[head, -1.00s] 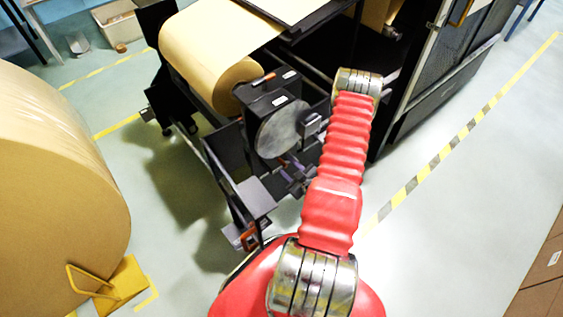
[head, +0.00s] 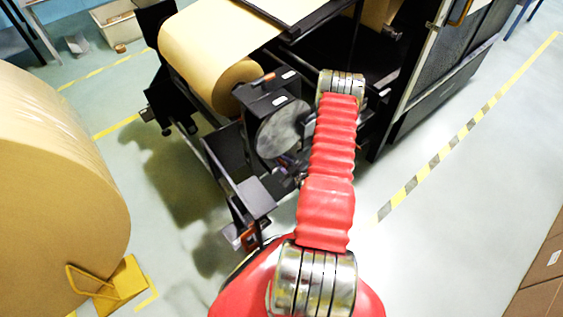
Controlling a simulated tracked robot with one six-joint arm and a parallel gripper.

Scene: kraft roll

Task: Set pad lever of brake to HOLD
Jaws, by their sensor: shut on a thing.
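The roll stand's brake shows left of my red arm in the head view. It has a round grey disc (head: 281,131) beside a dark housing (head: 262,98) with pale labels.
A kraft roll (head: 207,62) is mounted behind the brake. A larger roll (head: 55,185) stands at left by a yellow chock (head: 122,287). A grey plate (head: 256,197) on the frame juts out below the brake. Open floor lies right, along a striped line (head: 440,152).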

